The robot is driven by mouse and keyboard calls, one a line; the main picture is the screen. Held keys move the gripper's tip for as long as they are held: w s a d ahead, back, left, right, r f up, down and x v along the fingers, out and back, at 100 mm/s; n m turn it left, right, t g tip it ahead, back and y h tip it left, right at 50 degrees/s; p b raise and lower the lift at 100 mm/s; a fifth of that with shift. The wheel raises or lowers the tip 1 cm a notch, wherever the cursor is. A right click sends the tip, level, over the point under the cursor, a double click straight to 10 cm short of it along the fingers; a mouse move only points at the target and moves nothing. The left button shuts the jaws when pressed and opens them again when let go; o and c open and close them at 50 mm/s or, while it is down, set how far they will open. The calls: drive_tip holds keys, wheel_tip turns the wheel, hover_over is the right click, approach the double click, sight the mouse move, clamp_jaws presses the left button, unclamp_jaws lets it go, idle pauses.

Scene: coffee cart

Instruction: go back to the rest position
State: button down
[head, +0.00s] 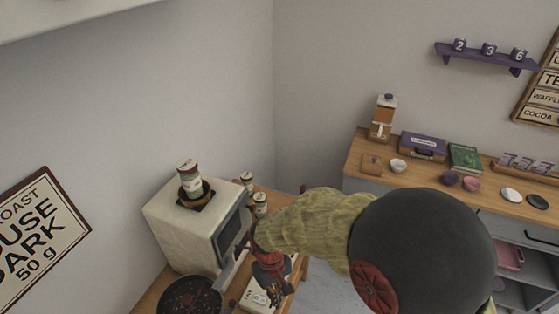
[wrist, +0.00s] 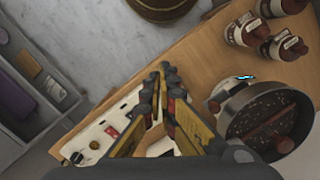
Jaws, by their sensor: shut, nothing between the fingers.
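My gripper (wrist: 165,85) shows in the wrist view with its yellow-and-black fingers close together at the tips and nothing between them. It hangs above the wooden counter (wrist: 185,55). In the head view my arm reaches in from the right, and the gripper end (head: 268,268) is low in the middle, over a white device and to the right of the white machine (head: 185,225). The arm hides part of the counter there.
A round pan of dark beans (wrist: 268,120) is close to the right of my fingers. Several labelled jars (wrist: 240,32) stand beyond it. A white device with buttons (wrist: 105,128) lies to the left. A labelled can (head: 188,175) stands on the machine. A second counter (head: 420,180) holds cups and boxes.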

drive_tip(key=s+d+r+m+t+b, duration=0.1)
drive_tip(key=s+d+r+m+t, duration=0.2)
drive_tip(key=d+r, duration=0.7)
drive_tip(key=s+d+r+m+t+b, duration=0.1)
drive_tip(key=s+d+r+m+t, duration=0.2)
drive_tip(key=d+r, duration=0.7)
wheel_tip(320, 180, up, 6)
drive_tip(key=shift+s+r+t+y, duration=0.15)
drive_tip(key=shift+s+t+y, duration=0.25)
drive_tip(key=shift+s, duration=0.4)
drive_tip(key=shift+a, duration=0.1)
